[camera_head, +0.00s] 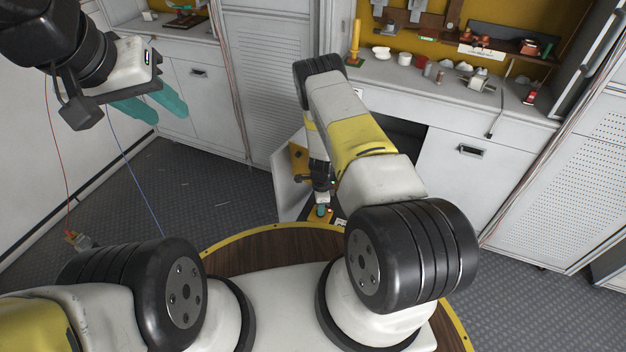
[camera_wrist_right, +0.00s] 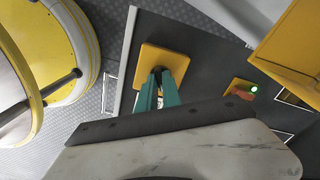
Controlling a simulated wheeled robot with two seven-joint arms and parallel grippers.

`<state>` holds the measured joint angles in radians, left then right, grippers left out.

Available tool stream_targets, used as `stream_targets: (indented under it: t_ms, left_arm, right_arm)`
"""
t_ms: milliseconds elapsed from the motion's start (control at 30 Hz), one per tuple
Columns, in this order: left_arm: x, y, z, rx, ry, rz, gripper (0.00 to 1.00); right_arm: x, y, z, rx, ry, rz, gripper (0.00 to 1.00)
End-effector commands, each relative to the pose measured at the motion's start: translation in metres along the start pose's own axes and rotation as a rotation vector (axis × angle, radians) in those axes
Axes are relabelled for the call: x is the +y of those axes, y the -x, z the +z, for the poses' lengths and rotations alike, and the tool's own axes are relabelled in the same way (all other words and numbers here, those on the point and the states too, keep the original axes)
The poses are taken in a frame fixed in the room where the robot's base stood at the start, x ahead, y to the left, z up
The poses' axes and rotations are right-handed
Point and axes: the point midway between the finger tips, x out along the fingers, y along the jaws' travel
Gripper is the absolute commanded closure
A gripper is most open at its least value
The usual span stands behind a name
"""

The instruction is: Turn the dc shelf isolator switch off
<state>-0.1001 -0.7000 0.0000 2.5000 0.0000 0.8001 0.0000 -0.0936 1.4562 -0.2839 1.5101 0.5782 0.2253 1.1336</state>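In the right wrist view, a square yellow plate (camera_wrist_right: 160,62) sits on a dark grey panel (camera_wrist_right: 205,60). The teal fingertips of my right gripper (camera_wrist_right: 160,76) are at its middle, with a narrow gap between them. They hide whatever is at the plate's centre, so I cannot tell if they hold a knob. A second yellow plate (camera_wrist_right: 237,86) with a reddish part and a lit green lamp lies to the right. I cannot tell which one is the DC shelf isolator. In the head view my right gripper (camera_head: 321,210) is low by an open cabinet. My left gripper (camera_head: 150,104) is raised, empty, its fingers apart.
An open cabinet door (camera_head: 291,182) stands left of my right gripper. A larger yellow box (camera_wrist_right: 293,45) is at the upper right of the wrist view. The worktop (camera_head: 400,83) above carries small items and a yellow post (camera_head: 355,43).

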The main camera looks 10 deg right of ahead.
Motion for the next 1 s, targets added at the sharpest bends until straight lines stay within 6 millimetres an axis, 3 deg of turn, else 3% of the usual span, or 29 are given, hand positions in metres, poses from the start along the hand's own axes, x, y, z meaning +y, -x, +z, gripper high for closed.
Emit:
stream_targets:
  t_ms: [567, 1000]
  left_arm:
    - [0.0, 0.0, 0.0, 0.0, 0.0, 0.0, 0.64]
    - [0.0, 0.0, 0.0, 0.0, 0.0, 0.0, 0.64]
  right_arm:
    - [-0.0002, 0.0003, -0.0003, 0.0, 0.083, -0.001, 1.0]
    - [-0.0003, 0.0004, -0.0002, 0.0, 0.451, -0.001, 1.0]
